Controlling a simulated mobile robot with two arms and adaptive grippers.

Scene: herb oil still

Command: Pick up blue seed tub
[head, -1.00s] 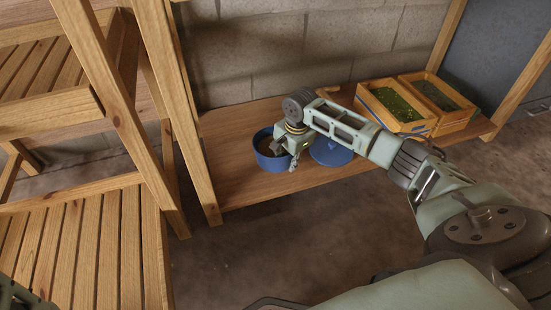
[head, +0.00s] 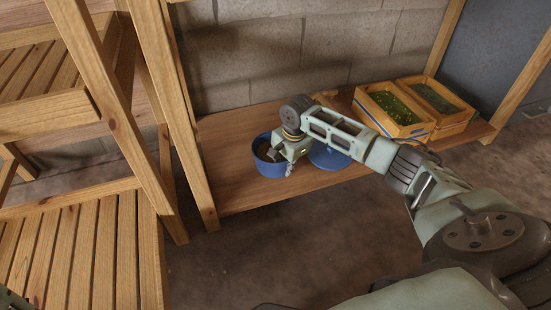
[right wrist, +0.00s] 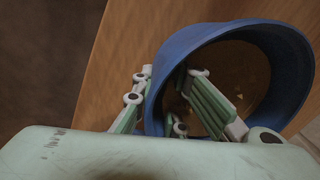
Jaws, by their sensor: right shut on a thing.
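The blue seed tub (head: 268,168) is a round, open tub at the left part of the low wooden shelf, with brown contents inside. My right gripper (head: 289,160) reaches down at the tub's right side. In the right wrist view the tub (right wrist: 297,75) is seen close up from above. My right gripper (right wrist: 168,74) is shut on its wall there, one finger outside and the other inside. The tub appears to rest on the shelf. My left gripper is not seen; only a bit of my left arm shows in the bottom left corner.
A flat round blue thing (head: 326,157) lies right of the tub, partly behind my right arm. Wooden boxes (head: 390,122) with green and dark contents stand further right on the shelf (head: 236,196). A wooden post (head: 190,150) and slatted rack stand close on the left.

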